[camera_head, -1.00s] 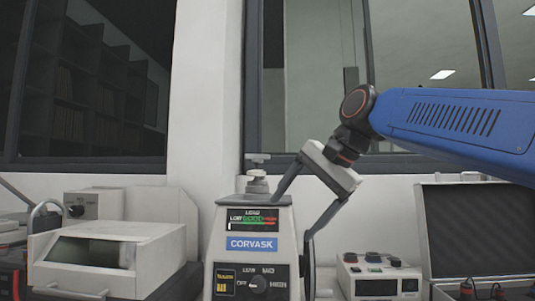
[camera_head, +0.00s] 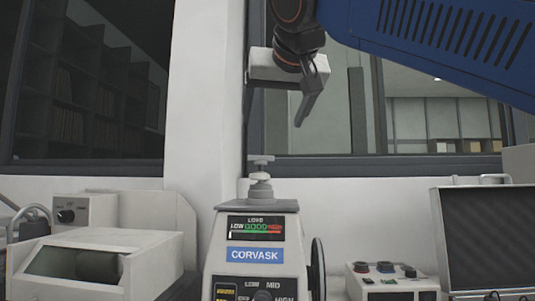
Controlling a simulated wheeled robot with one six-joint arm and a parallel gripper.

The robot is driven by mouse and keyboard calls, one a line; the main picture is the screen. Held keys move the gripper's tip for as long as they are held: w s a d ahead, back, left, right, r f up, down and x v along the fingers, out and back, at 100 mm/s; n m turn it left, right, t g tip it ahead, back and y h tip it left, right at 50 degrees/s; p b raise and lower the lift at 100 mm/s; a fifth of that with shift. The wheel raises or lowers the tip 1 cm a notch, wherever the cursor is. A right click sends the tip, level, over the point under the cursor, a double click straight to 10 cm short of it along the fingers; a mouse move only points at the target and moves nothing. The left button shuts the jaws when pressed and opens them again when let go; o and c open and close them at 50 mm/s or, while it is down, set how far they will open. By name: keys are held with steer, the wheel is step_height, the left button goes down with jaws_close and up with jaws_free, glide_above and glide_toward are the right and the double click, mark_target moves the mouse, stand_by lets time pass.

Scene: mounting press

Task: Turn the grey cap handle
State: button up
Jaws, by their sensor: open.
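The mounting press (camera_head: 256,238) is a pale housing with a blue CORVASK label, a lit gauge and a dial at the lower edge of the view. The grey cap handle (camera_head: 261,159) stands upright on its top, with a flat crosspiece above a short round stem. My gripper (camera_head: 276,112) hangs above the cap handle, apart from it, with its pale body slightly tilted. It is open and empty. One dark finger shows clearly at the right; the other is hard to make out against the dark window frame.
A pale machine with a slanted window (camera_head: 92,263) stands left of the press. A small box with coloured buttons (camera_head: 392,281) and an open dark-lined case (camera_head: 488,232) stand at the right. A wall and windows lie behind. The space around the cap handle looks clear.

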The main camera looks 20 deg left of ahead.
glide_toward(261, 164)
steer(key=w+a, duration=0.1)
steer(key=w, duration=0.1)
steer(key=w+a, duration=0.1)
steer(key=w, duration=0.2)
steer(key=w+a, duration=0.2)
steer(key=shift+w+f, duration=0.35)
steer(key=shift+w, duration=0.05)
steer(key=c, duration=1.1)
